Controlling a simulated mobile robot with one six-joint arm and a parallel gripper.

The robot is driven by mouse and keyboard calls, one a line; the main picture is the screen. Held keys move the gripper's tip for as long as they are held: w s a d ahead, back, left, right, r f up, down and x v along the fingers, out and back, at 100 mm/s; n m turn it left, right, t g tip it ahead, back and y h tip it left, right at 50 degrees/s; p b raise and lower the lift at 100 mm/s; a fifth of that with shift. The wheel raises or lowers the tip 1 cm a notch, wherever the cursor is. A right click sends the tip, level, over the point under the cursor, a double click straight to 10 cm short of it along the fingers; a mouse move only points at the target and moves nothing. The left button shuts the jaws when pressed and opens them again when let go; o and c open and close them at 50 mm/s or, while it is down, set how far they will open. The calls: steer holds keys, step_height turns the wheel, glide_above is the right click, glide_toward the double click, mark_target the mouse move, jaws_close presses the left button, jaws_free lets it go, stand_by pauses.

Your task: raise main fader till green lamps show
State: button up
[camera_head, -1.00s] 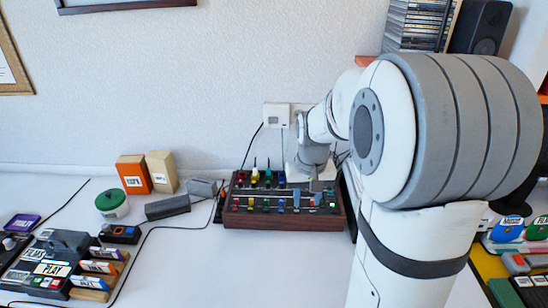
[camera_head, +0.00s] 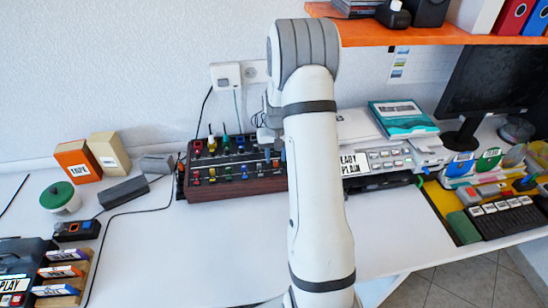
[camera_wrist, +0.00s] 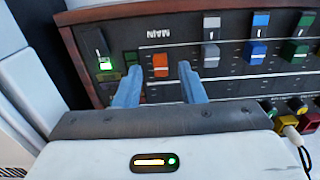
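The mixing console (camera_head: 235,187) has a dark wooden case and stands against the wall. In the wrist view its panel (camera_wrist: 185,32) shows the word MAIN upside down. An orange fader cap (camera_wrist: 160,64), nearest that word, sits between the two blue fingertips of my gripper (camera_wrist: 160,72). My gripper is open, with a finger on each side of the cap; I cannot tell whether either touches it. Small dark green squares (camera_wrist: 130,58) left of the cap look unlit. Further left, a small switch-like part (camera_wrist: 105,65) glows green.
Grey, blue and green fader caps (camera_wrist: 256,52) lie right of my fingers. Cables and plugs (camera_wrist: 292,131) stick up beside my gripper. An orange box (camera_head: 77,162) and a grey block (camera_head: 124,192) stand left of the console. The table in front (camera_head: 200,245) is clear.

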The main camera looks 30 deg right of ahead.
steer(key=shift+f, duration=0.75)
jaws_close()
